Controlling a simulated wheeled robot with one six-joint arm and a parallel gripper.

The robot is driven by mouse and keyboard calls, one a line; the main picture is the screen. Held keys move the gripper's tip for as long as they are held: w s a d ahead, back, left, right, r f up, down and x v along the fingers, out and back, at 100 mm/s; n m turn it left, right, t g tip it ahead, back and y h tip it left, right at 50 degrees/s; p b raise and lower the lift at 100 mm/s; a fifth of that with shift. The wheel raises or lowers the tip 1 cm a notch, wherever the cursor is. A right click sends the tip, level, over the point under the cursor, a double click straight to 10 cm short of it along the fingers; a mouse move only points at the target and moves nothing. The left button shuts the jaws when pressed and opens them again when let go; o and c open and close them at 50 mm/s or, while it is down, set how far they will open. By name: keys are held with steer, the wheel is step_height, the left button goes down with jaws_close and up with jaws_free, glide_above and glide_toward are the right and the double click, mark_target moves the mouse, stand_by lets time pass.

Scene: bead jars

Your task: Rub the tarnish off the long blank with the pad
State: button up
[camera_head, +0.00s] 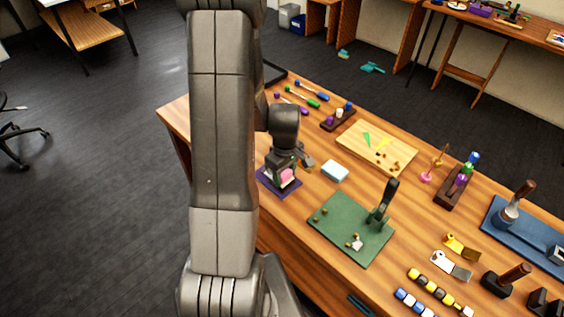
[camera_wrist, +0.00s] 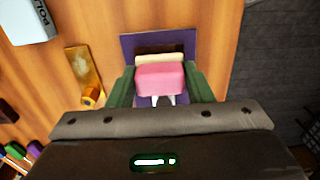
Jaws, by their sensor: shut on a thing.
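My gripper (camera_head: 287,172) is shut on the pink pad (camera_wrist: 160,80), with a green finger at each side. The pad shows pink in the head view too (camera_head: 288,175). A cream strip lies along its far edge, over a purple mat (camera_wrist: 131,45). I cannot tell whether the pad touches the mat. A long brass-coloured piece (camera_wrist: 84,66), with brownish patches and a round knob at one end, lies to the left in the wrist view. It looks like the long blank. In the head view it is partly hidden beside my gripper (camera_head: 308,160).
A pale blue box (camera_head: 334,171) stands right of my gripper. A green mat (camera_head: 335,228) with a dark upright tool is in front. A gold tag (camera_head: 461,247) and a silver tag (camera_head: 449,264) lie further right. The table's edge is close to the purple mat.

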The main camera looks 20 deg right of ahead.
steer(key=shift+f, duration=0.65)
stand_by(1.9)
steer(key=o, duration=0.4)
steer(key=c, duration=0.4)
steer(key=shift+f, duration=0.1)
stand_by(1.3)
steer(key=shift+w+a, duration=0.25)
steer(key=shift+w, duration=0.35)
steer(key=shift+w+a, duration=0.25)
steer(key=shift+w, duration=0.35)
steer(key=shift+w+a, duration=0.1)
steer(key=shift+w, duration=0.1)
